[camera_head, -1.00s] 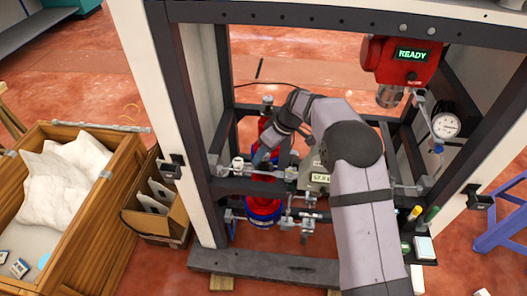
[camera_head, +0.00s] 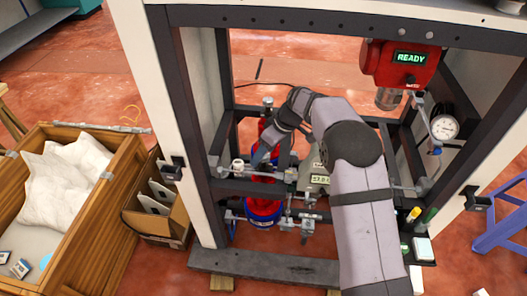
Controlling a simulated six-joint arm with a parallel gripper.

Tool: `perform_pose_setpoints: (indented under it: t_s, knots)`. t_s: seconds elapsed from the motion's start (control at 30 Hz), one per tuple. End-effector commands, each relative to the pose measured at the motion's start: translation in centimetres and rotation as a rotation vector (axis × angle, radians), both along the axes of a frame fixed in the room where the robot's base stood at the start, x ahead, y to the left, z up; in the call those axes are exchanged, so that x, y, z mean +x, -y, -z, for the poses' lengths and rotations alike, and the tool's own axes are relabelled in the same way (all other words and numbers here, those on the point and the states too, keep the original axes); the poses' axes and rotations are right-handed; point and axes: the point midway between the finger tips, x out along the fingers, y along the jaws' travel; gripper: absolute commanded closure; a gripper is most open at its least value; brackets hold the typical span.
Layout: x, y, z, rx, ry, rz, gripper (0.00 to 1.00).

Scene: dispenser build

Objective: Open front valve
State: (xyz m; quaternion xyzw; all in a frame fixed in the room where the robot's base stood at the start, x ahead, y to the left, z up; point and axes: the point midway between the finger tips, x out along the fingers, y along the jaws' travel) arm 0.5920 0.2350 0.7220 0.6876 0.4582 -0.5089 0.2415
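My gripper (camera_head: 264,157) reaches down inside the dark frame, beside the red cylinder and above the front pipe. Its fingers are small and partly hidden, so whether they are open or shut does not show. A metal pipe with fittings (camera_head: 240,168) runs along the front bar. Lower valve fittings (camera_head: 306,226) sit at the front, right of the blue-banded red cylinder (camera_head: 264,212). I cannot tell for certain which fitting is the front valve, or whether my gripper touches one.
A display unit (camera_head: 320,179) sits partly behind my arm. A red device (camera_head: 400,65) reading READY hangs at upper right, near a round gauge (camera_head: 444,127). A wooden crate (camera_head: 100,215) is at left.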

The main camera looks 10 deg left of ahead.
Motion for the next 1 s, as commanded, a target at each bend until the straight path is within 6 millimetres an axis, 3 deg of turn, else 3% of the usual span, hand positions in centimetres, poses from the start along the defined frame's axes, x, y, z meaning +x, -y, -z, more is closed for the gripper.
perform_pose_setpoints:
  t_s: [0.7,1.0]
  knots:
    - [0.0,0.0,-5.5,0.0,0.002,0.0,0.48]
    - [0.0,0.0,-5.9,-0.001,0.001,-0.001,0.48]
